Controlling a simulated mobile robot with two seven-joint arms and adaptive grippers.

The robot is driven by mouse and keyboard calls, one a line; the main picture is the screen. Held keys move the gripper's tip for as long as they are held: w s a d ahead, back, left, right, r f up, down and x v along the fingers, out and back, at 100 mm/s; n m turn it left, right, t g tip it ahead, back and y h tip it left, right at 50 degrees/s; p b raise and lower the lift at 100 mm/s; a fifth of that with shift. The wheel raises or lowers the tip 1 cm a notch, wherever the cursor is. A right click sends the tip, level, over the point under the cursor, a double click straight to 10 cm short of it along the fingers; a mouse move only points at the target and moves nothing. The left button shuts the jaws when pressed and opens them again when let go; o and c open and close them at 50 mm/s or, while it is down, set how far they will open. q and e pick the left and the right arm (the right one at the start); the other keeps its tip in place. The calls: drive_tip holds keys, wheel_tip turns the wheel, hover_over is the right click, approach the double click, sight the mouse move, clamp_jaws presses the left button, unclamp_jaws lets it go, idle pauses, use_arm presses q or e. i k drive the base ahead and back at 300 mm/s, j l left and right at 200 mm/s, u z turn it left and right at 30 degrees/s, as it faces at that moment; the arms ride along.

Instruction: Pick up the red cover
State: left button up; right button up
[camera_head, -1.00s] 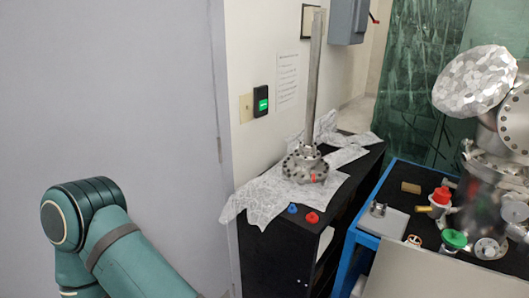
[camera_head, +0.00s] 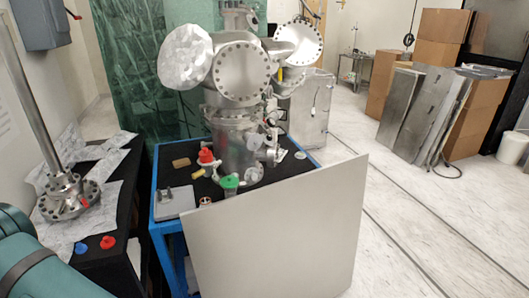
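A small red cover (camera_head: 108,242) lies on the black cabinet top at the lower left of the head view. A blue cover (camera_head: 81,248) lies just left of it. Behind them stands a steel flange (camera_head: 68,197) with a tall post and a small red part on its side. Another red piece (camera_head: 206,157) sits on the vacuum equipment on the blue table. My green left arm shows at the lower left edge, in front of the cabinet. Neither gripper is in view.
The black cabinet (camera_head: 126,205) stands beside a blue-framed table (camera_head: 166,232) with steel vacuum chambers (camera_head: 240,72). A large pale panel (camera_head: 285,235) blocks the table's front. Cardboard boxes (camera_head: 440,40) and leaning metal sheets (camera_head: 415,108) stand at the right. Open floor (camera_head: 430,220) lies at the right.

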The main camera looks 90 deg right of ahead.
sight(206, 156)
drive_tip(key=z, duration=1.6)
